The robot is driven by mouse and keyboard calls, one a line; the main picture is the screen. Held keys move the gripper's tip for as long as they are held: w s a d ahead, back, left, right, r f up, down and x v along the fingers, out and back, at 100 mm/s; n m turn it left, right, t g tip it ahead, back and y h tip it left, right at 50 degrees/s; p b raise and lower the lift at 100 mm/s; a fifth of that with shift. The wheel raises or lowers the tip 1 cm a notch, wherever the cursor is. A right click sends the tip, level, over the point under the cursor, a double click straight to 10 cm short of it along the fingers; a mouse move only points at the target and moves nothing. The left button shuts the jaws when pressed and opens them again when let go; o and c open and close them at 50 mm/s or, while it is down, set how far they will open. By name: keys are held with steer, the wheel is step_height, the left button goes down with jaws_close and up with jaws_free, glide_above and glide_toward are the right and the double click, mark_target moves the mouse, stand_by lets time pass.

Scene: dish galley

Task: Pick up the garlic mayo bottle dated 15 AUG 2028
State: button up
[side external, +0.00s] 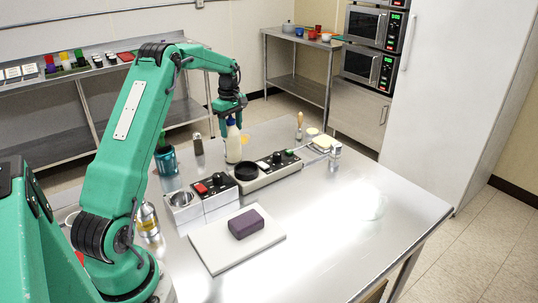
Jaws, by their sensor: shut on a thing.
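My gripper (231,115) points down near the back of the steel table. It is shut on the upper part of a pale, cream-white bottle (233,145). The bottle is upright. I cannot tell whether its base touches the table or is slightly above it. No label or date on it is readable at this size, so I cannot tell whether it is the garlic mayo bottle dated 15 AUG 2028. The fingers hide the bottle's top.
A grey appliance with a black round part (249,171) stands just in front of the bottle. A teal container (166,160) and a small dark-capped jar (198,145) stand to the left. A purple block (246,223) lies on a pale board (213,250). The table's right side is clear.

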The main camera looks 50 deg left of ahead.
mark_target(233, 120)
steer(key=shift+r, duration=0.8)
steer(key=r, duration=0.3)
steer(key=shift+w+d, duration=0.1)
steer(key=shift+d, duration=0.3)
steer(key=w+d+r, duration=0.1)
steer(key=d+r, duration=0.5)
steer(key=d, duration=0.4)
steer(key=shift+d, duration=0.4)
steer(key=shift+w+r, duration=0.1)
